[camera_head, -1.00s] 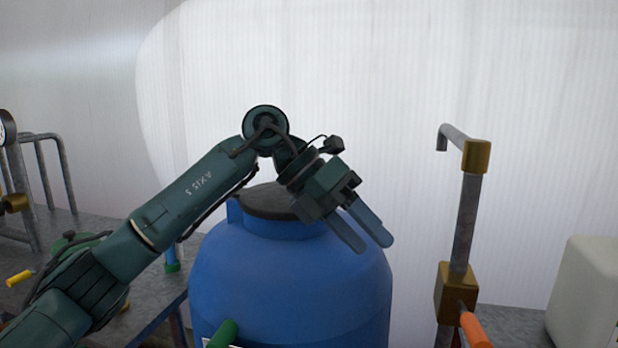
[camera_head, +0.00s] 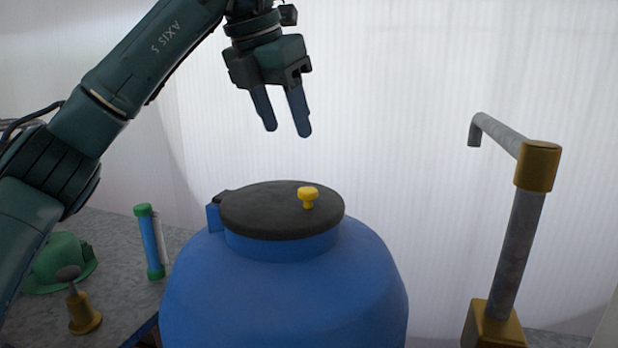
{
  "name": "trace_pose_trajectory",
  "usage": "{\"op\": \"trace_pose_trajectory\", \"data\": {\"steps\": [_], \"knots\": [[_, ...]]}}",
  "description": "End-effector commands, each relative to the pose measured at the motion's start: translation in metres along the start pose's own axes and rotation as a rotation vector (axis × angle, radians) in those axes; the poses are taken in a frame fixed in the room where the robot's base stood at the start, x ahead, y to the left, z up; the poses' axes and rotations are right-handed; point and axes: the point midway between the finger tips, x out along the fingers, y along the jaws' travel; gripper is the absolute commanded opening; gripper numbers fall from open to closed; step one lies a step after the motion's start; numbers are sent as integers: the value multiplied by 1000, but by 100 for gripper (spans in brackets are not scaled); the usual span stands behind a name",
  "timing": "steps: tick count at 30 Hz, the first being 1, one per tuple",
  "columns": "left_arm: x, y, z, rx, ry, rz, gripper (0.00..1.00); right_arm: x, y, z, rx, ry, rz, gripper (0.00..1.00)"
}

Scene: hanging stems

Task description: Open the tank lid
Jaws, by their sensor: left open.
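The blue tank (camera_head: 285,295) stands in the lower middle of the head view. Its round black lid (camera_head: 262,212) lies flat and closed on the tank's neck. A yellow knob (camera_head: 308,197) sticks up from the lid's right part, and a hinge-like bracket shows at the lid's left edge. My left gripper (camera_head: 288,130) is open and empty. It points down above the lid, with a clear gap between its fingertips and the knob. My right gripper is not in view.
A grey pipe with brass fittings (camera_head: 518,235) stands right of the tank. On the grey table (camera_head: 115,240) at left are a green hat-like object (camera_head: 58,265), a blue tube with green ends (camera_head: 151,242) and a brass piece with a dark knob (camera_head: 83,312).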

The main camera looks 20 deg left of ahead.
Motion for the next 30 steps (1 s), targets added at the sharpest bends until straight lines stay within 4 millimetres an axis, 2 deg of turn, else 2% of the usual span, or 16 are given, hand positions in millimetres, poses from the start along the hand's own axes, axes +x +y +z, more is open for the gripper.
{"op": "trace_pose_trajectory", "data": {"steps": [5,9,15,21,30], "knots": [[36,0,-1,1,4,-2,51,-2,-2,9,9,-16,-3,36],[67,-1,-1,2,5,-3,51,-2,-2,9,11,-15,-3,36],[100,-1,-1,3,3,-3,51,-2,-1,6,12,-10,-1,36],[117,-1,0,2,1,-3,51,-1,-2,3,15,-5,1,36],[120,-1,0,2,0,-3,51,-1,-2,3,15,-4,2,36]]}}
